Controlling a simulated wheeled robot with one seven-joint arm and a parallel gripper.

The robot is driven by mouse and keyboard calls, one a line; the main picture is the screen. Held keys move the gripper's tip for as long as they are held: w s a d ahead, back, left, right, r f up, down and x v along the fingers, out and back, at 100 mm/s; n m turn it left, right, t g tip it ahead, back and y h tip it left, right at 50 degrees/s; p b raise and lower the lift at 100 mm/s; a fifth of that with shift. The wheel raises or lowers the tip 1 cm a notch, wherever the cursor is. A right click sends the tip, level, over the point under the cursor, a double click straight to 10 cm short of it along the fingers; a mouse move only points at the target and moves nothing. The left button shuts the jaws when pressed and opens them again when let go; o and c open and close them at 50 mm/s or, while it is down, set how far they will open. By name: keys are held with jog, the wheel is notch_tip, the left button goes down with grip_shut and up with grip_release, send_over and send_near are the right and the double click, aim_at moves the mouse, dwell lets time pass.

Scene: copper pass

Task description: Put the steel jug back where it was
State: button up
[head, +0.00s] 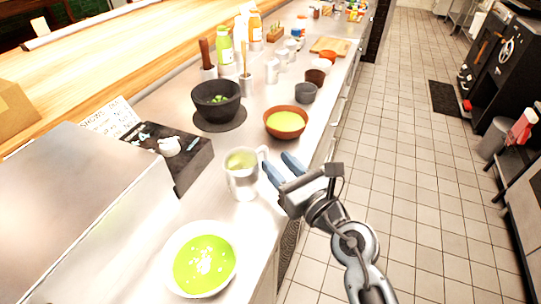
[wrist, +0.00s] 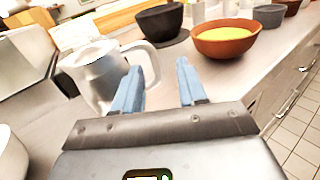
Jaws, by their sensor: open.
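The steel jug (head: 243,176) stands upright on the steel counter in the head view, with yellow-green contents showing at its top. Its handle is on its right side, facing my gripper. My gripper (head: 282,168) is open, with its blue fingers just right of the jug's handle. In the wrist view the jug (wrist: 100,72) is left of the fingers, and the gap of my gripper (wrist: 159,72) looks empty. The left finger is close to the handle; I cannot tell whether it touches.
A white bowl of green soup (head: 203,259) stands nearer on the counter. A terracotta bowl (head: 286,122) and a dark bowl (head: 216,101) stand beyond the jug. A black device (head: 172,148) is to the left. Bare counter lies between jug and soup bowl.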

jog(key=v, duration=0.7)
jog(key=shift+s+b, duration=0.2)
jog(key=shift+b, duration=0.2)
jog(key=shift+d, duration=0.15)
jog(key=s+d+n+h, duration=0.3)
jog(key=s+d+n, duration=0.2)
jog(key=s+n, duration=0.4)
jog(key=s+d+r+n+h, duration=0.1)
jog(key=s+d+n+h, duration=0.3)
jog(key=s+n, duration=0.6)
jog(key=s+d+n+h, duration=0.3)
jog(key=s+d+n, duration=0.5)
jog(key=s, duration=0.9)
jog(key=shift+s+r+n+h, duration=0.15)
jog(key=shift+s+n+h, duration=0.15)
jog(key=shift+n, duration=0.9)
